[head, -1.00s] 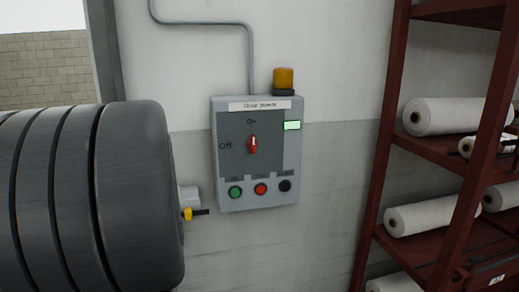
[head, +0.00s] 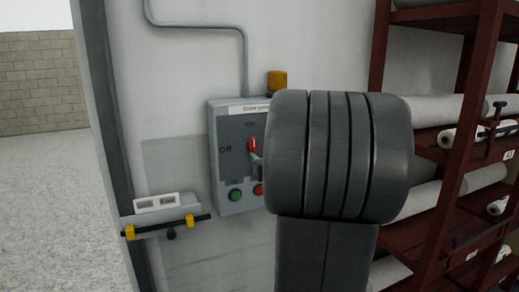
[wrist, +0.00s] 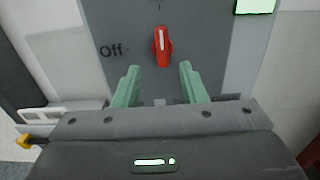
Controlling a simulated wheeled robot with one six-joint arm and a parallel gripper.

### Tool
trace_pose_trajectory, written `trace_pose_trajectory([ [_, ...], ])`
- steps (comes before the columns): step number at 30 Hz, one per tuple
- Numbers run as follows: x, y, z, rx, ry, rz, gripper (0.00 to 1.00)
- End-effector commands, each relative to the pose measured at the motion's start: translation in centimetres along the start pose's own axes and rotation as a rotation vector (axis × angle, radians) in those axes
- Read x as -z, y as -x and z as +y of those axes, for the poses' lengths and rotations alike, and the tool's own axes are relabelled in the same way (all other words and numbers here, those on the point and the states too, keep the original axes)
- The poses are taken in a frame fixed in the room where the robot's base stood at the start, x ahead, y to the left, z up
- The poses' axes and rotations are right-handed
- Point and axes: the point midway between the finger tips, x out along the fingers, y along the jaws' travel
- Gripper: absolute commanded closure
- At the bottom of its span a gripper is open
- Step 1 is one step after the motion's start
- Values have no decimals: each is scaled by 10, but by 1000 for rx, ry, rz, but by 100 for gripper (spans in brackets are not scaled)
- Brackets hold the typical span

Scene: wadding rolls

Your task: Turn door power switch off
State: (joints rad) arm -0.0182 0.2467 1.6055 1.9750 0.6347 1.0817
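The door power box (head: 228,170) is a grey wall panel labelled "Door power", with "On" above and "Off" left of its red rotary switch (head: 252,146). The switch handle stands upright, towards "On". In the wrist view the red switch (wrist: 162,46) is just beyond my gripper (wrist: 159,67), about centred between its two green fingertips. The fingers are spread apart with nothing between them. In the head view my arm covers the right part of the box and most of the gripper.
A green button (head: 235,195) sits below the switch, and a red button (head: 258,190) is partly covered. A yellow lamp (head: 277,81) tops the box. A wall bracket with a black bar (head: 168,226) is at the lower left. A red rack (head: 470,150) with white rolls stands right.

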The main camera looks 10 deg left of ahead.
Motion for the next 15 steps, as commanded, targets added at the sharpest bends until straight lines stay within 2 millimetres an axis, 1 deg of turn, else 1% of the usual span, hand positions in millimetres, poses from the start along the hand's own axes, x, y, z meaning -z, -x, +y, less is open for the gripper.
trace_pose_trajectory([
  [1,0,-11,1,-2,-2,2,62],
  [6,0,-40,0,-1,-2,2,62],
  [9,-1,-53,0,-1,-1,1,62],
  [15,0,-65,0,0,0,0,62],
])
